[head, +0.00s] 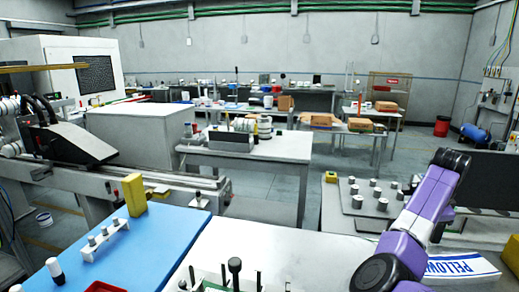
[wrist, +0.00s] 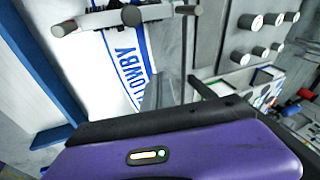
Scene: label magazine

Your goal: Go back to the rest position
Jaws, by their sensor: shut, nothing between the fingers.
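My arm, purple with black joints, reaches in from the right side of the head view, folded at a black elbow. My gripper (wrist: 163,88) shows in the wrist view as a small grey shape beyond my purple wrist housing. It is shut and holds nothing. Its fingertips are hard to make out, and I cannot make the gripper out in the head view. A white sheet with blue lettering (head: 462,268) lies at the right, partly hidden by my arm. The sheet also shows in the wrist view (wrist: 108,78), beyond the gripper.
A grey plate with several round pegs (head: 367,195) stands behind my arm. A dark knob on a post (head: 234,266) rises at the front of the white worktop (head: 290,245). A blue mat (head: 150,240) carries a yellow block (head: 134,195) and white-grey posts. The middle worktop is clear.

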